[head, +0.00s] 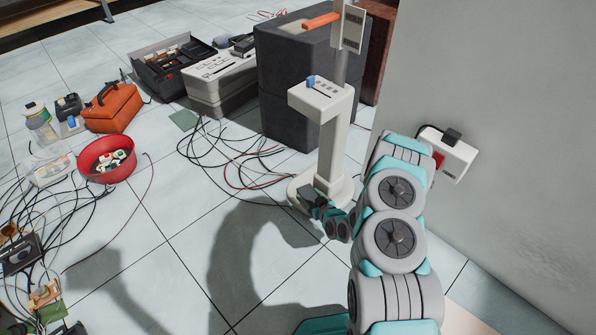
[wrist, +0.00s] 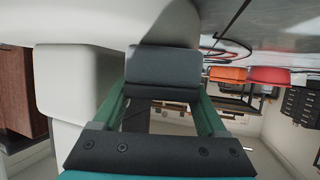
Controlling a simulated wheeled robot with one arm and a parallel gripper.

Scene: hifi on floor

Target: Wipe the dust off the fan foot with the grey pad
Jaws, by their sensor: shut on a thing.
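The white fan foot (head: 343,193) is the rounded base on the floor under the white column (head: 335,140). My gripper (head: 312,199) is low at the foot's left front side. In the wrist view my gripper (wrist: 163,88) is shut on the grey pad (wrist: 163,66), which sits between its green fingers. The pad's far edge is right at the pale fan foot (wrist: 100,22); the pad appears to touch it, but the contact line is hidden. I cannot make out dust on the visible part of the foot.
Black and red cables (head: 225,150) lie on the tiles left of the fan. A dark grey box (head: 300,85) stands behind it. A wall (head: 500,110) with a white socket box (head: 447,155) is close on the right. A red bowl (head: 92,150) sits left. Tiles in front are mostly clear.

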